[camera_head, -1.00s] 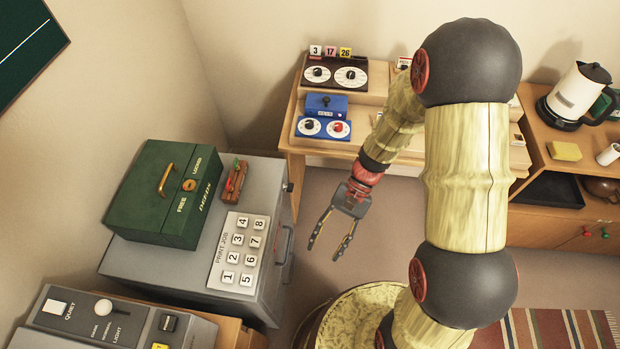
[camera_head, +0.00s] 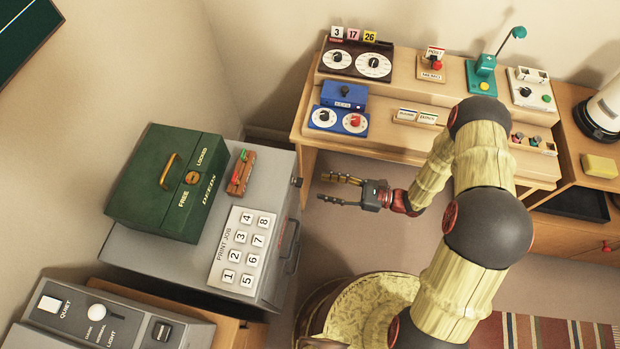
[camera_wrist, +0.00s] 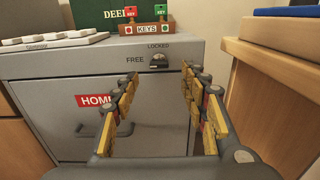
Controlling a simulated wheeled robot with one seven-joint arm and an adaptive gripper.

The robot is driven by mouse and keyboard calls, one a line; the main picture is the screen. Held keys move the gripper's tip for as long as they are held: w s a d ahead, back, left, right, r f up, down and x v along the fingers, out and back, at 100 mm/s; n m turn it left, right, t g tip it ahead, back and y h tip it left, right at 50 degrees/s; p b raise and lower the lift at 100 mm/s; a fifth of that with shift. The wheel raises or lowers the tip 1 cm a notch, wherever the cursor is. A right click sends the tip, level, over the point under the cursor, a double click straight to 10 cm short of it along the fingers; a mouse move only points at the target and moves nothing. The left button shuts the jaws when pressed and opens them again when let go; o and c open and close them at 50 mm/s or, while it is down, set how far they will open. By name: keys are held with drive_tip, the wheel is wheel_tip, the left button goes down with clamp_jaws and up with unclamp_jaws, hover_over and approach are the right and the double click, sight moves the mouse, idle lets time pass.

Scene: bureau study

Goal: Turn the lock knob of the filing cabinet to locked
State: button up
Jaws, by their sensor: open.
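The grey filing cabinet (camera_head: 160,262) stands at the left in the head view, and its front (camera_wrist: 60,65) faces my wrist camera. Its lock knob (camera_wrist: 159,62) is a small dark knob at the top of that front, with FREE to its left and LOCKED above it. The knob appears to point sideways, but its exact setting is too small to tell. It also shows at the cabinet's edge in the head view (camera_head: 297,182). My gripper (camera_head: 339,188) is open and empty, to the right of the cabinet, apart from the knob and pointing at the cabinet front.
On the cabinet top are a green DEEDS box (camera_head: 165,190), a KEYS rack (camera_head: 241,172) and a PRINT JOB button panel (camera_head: 243,250). A drawer handle (camera_head: 291,245) sticks out of the front. The wooden desk (camera_head: 305,125) stands close behind my gripper. Open floor lies between.

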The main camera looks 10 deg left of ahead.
sight(297, 182)
drive_tip(key=a+b, duration=0.2)
drive_tip(key=a, duration=0.5)
drive_tip(key=shift+w+a, duration=0.2)
drive_tip(key=shift+a, duration=0.1)
drive_tip(key=c, duration=0.3)
drive_tip(key=c, duration=0.8)
clamp_jaws()
